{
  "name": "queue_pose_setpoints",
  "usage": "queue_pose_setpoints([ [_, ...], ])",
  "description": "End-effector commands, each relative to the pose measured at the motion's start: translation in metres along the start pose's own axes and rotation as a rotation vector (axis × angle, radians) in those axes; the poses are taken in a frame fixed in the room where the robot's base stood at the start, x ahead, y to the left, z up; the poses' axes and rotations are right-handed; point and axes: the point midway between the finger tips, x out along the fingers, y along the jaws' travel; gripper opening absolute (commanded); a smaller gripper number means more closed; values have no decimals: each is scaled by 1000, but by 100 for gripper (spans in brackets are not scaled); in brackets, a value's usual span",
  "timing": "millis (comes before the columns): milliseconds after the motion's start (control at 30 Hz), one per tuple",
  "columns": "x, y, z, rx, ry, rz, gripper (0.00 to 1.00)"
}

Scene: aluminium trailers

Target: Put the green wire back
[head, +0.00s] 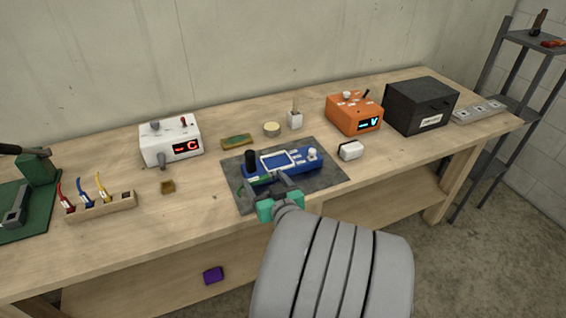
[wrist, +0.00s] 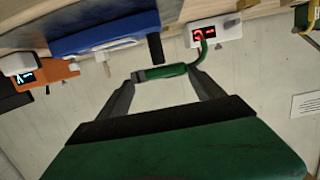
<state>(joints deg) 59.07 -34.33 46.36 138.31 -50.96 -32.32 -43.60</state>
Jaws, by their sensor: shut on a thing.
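My gripper (wrist: 163,74) is shut on the green wire (wrist: 172,71), which lies across between the fingertips in the wrist view. One end of the wire curves up at the right. In the head view my gripper (head: 273,183) is over the grey mat (head: 325,183), at the front of the blue device (head: 296,168), and the wire is mostly hidden. A wooden rack (head: 103,207) at the left holds a red wire (head: 67,202), a blue wire (head: 84,193) and a yellow wire (head: 102,186), all standing up.
A white box with a red display (head: 171,141) and an orange box (head: 354,114) stand behind. A black box (head: 420,105) is at the right. The bench front between rack and mat is mostly clear.

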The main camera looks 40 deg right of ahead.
Motion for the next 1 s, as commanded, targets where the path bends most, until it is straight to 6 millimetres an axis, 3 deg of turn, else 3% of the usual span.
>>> queue_pose_setpoints([
  [33,-9,16,-13,6,1,31,30],
  [200,-15,38,-17,12,-1,63,30],
  [533,46,105,16,14,-3,62,30],
  [600,58,116,35,15,-4,62,30],
  [867,81,139,58,12,-1,62,30],
  [1000,90,144,81,15,-5,62,30],
])
